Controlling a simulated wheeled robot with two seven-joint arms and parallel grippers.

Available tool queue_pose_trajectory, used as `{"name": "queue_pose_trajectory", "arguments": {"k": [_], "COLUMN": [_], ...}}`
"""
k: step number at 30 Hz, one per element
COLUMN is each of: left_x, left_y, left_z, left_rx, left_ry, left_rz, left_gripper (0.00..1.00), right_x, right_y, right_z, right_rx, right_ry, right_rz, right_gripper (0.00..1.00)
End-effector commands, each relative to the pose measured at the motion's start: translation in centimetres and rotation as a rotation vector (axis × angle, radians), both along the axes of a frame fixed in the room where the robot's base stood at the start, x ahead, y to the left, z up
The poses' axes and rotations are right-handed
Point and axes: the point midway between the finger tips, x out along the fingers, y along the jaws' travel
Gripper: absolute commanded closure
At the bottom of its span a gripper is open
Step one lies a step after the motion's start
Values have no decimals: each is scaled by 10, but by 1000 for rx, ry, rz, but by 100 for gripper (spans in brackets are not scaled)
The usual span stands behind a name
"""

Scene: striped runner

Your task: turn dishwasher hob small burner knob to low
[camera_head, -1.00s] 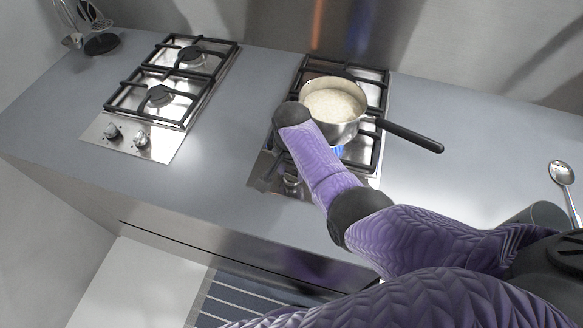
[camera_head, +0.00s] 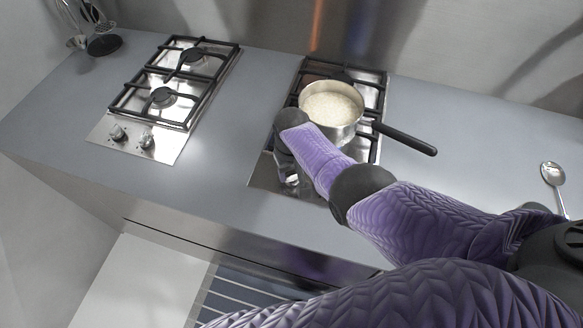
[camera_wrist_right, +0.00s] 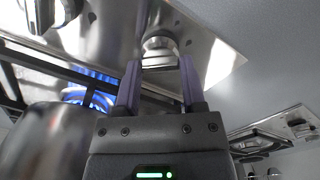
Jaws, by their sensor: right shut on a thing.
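The right-hand hob (camera_head: 265,178) is a steel plate with black grates. One silver knob (camera_wrist_right: 160,46) on it shows in the right wrist view, and my right gripper (camera_wrist_right: 160,68) is shut on it, one finger on each side. In the head view my right forearm and gripper (camera_head: 289,178) reach down to the hob's front, covering most of the knob area. A second silver knob (camera_wrist_right: 45,12) is at the upper left of the wrist view. The knob's marking cannot be read. My left gripper is not in view.
A steel pot (camera_head: 345,128) with pale contents stands on the right-hand hob, its black handle (camera_head: 405,137) pointing right. A blue flame (camera_wrist_right: 88,92) burns close to my gripper. A second hob (camera_head: 165,140) is at left. A spoon (camera_head: 553,176) lies at right.

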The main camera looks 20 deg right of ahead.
Motion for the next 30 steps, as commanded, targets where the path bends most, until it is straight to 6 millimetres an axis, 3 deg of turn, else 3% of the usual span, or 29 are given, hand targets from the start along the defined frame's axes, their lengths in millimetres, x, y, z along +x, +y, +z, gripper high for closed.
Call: {"name": "queue_pose_trajectory", "arguments": {"k": [18,30], "left_x": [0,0], "left_y": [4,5], "left_z": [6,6], "left_rx": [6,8], "left_ry": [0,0], "left_rz": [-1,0], "left_gripper": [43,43], "right_x": [1,0], "right_y": [0,0], "right_z": [0,0], "right_rx": [-1,0], "right_ry": [-2,0], "right_rz": [571,824], "right_gripper": [100,100]}}
